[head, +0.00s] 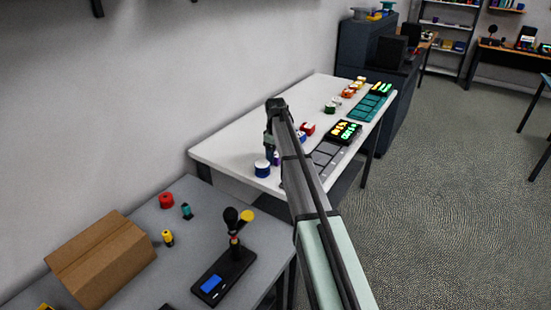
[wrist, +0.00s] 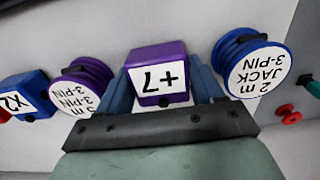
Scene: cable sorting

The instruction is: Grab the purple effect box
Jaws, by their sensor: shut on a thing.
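In the head view my gripper (head: 270,150) is low over the near end of the white table. The arm and gripper hide most of the box there. I cannot tell whether the box still touches the table.
A purple cable spool (wrist: 82,84) and a blue cable spool (wrist: 250,66) flank the box closely. A blue "X2" box (wrist: 25,95) is farther left. The white table (head: 225,147) holds pedals and more boxes. A grey desk (head: 200,235) with a cardboard box (head: 100,258) stands nearer.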

